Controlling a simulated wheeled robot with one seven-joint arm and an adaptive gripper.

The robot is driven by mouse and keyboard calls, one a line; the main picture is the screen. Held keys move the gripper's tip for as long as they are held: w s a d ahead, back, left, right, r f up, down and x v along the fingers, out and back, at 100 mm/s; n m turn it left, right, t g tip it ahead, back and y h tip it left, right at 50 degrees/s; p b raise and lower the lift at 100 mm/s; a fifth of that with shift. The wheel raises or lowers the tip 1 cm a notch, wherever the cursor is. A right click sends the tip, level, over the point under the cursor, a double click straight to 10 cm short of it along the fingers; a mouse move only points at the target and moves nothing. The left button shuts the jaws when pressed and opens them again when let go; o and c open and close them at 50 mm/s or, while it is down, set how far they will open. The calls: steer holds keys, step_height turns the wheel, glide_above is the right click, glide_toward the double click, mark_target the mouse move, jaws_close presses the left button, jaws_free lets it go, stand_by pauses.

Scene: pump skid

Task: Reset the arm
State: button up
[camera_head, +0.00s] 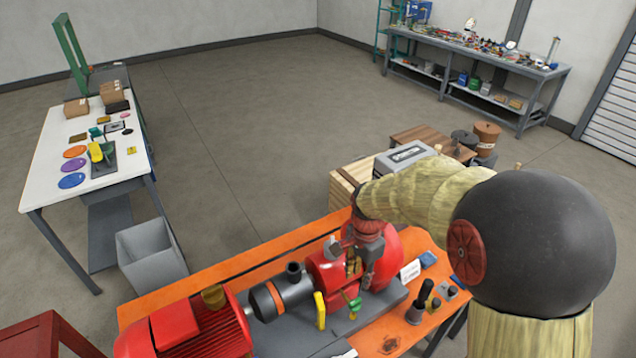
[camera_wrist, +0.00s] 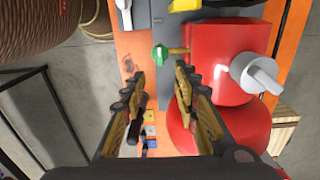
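My arm (camera_head: 420,197) reaches in from the right in the head view, with its pale, wood-like links and large dark joint. It bends down over the pump, and my gripper (camera_wrist: 160,76) hangs above the red pump casing (camera_head: 325,270). In the wrist view the two yellow-and-black fingers stand apart with nothing between them. The red pump body (camera_wrist: 222,65) lies just right of the fingers, and a green knob (camera_wrist: 160,53) shows beyond their tips. I cannot tell whether a finger touches the pump.
The orange skid (camera_head: 190,285) carries a red motor (camera_head: 205,335), a yellow handle (camera_head: 319,310) and black cylinders (camera_head: 420,300). A wooden crate (camera_head: 345,185) and a grey case (camera_head: 404,157) stand behind. A white table (camera_head: 50,180) is at left, a workbench (camera_head: 540,75) at back right. Open floor lies between.

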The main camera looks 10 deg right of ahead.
steer(key=s+a+r+n+t+b, duration=0.2)
steer(key=s+n+b, duration=0.5)
steer(key=s, duration=0.2)
steer(key=s+a+r+n+t+b, duration=0.2)
steer(key=s+r+n+t+b, duration=0.1)
steer(key=s+n+b, duration=0.4)
steer(key=shift+s+a+n+t+b, duration=0.35)
steer(key=shift+s+b, duration=0.3)
steer(key=shift+s, duration=0.4)
